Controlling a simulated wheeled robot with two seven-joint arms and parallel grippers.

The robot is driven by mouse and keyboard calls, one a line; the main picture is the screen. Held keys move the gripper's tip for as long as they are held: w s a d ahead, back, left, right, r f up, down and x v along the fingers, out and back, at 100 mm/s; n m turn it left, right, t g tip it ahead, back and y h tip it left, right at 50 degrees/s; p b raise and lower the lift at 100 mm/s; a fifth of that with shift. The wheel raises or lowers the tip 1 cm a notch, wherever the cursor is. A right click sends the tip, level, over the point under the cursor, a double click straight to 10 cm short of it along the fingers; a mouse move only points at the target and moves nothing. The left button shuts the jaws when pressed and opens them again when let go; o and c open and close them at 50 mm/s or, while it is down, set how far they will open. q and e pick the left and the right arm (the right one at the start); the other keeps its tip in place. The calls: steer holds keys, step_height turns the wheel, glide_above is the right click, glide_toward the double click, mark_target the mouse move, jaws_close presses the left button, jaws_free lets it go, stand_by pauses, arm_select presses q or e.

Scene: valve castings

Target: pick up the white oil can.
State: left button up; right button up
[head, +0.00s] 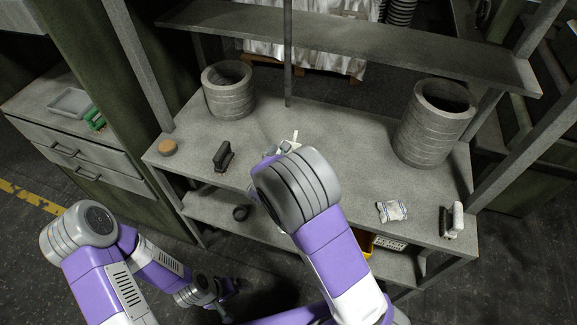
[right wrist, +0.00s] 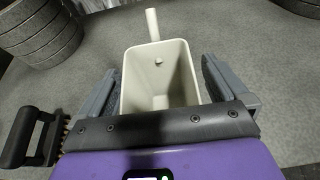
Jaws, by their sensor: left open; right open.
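The white oil can (right wrist: 160,75) shows in the right wrist view as a pale, open-topped, box-like body with a thin spout at its far side. My right gripper (right wrist: 160,88) is open, with one finger on each side of the can; whether they touch it I cannot tell. In the head view only a small white part of the can (head: 295,136) shows on the bench; my right wrist hides the rest. My left gripper (head: 228,289) is low at the lower left, in front of the bench and away from the can.
The grey bench (head: 330,150) holds a black-handled brush (head: 223,157) left of the can and a round tan piece (head: 168,148). Two ribbed grey cylinders (head: 229,92) (head: 433,125) stand behind. A crumpled white packet (head: 392,211) and a white-and-dark object (head: 453,220) lie right.

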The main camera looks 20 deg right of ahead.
steer(key=c, duration=1.7)
